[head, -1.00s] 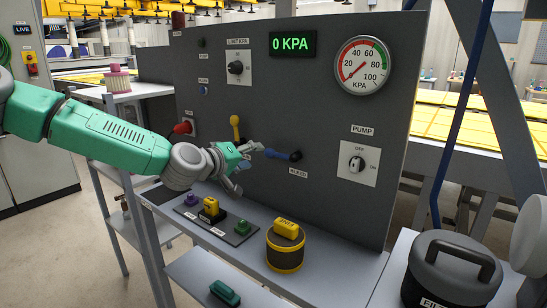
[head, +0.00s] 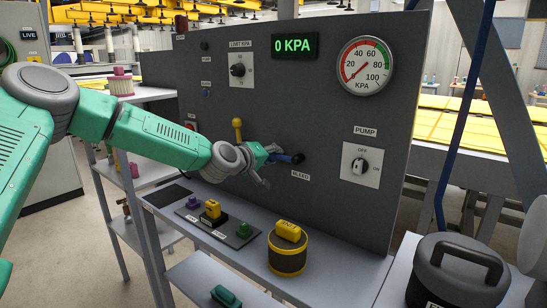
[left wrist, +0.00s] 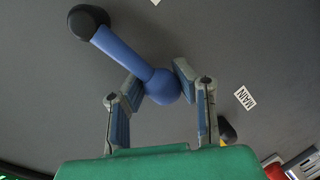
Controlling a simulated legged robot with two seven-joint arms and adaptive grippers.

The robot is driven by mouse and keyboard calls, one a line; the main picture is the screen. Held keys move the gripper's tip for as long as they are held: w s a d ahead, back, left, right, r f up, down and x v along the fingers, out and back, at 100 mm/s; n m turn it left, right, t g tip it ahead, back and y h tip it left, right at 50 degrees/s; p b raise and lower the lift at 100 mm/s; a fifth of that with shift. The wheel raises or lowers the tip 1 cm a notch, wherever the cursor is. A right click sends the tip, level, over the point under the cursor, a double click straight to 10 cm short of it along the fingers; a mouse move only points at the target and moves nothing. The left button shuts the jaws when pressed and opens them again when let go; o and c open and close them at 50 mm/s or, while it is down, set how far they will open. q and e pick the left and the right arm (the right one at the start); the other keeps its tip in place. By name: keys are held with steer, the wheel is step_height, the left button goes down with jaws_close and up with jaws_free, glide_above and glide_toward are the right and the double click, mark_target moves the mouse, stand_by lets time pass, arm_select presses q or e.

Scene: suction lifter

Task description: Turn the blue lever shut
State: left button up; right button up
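The blue lever (head: 285,158) is on the dark upright panel above the BLEED label. It points left from its dark pivot in the head view, with its end partly hidden by my left gripper (head: 269,164). In the left wrist view, the lever (left wrist: 128,58) runs from the black pivot to a round blue knob. The knob lies between the fingertips of my left gripper (left wrist: 154,80), close to both. The fingers are spread; I cannot tell whether either touches the knob. My right gripper is not in view.
A yellow lever (head: 237,127) stands upright left of the gripper. The pressure gauge (head: 366,66) and PUMP knob (head: 361,164) are to the right; the display (head: 295,46) reads 0 KPA. Below, a shelf holds a yellow-and-black canister (head: 288,253) and small coloured pieces.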

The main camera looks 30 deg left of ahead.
arm_select(q)
steer(key=shift+a+f, duration=0.1)
jaws_close()
steer(key=shift+f, duration=0.1)
steer(key=shift+s, duration=0.1)
